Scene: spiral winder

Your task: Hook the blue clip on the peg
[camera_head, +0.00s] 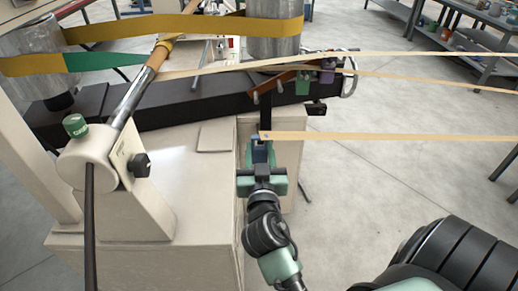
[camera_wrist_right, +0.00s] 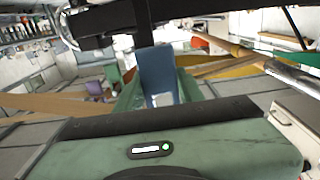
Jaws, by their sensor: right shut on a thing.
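The blue clip (camera_head: 258,155) is between the fingers of my right gripper (camera_head: 261,165), in front of the machine's dark beam. In the wrist view the blue clip (camera_wrist_right: 157,72) stands up between the fingers, with a pale patch low on its face. The gripper is shut on it. A tan band (camera_head: 390,136) runs right from the clip's top. Which peg is free is hard to tell. My left gripper is not in view.
The dark beam (camera_head: 170,115) crosses behind the gripper, above the cream machine base (camera_head: 150,260). Two more tan bands run right from the rail area. Floor right of the gripper is clear.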

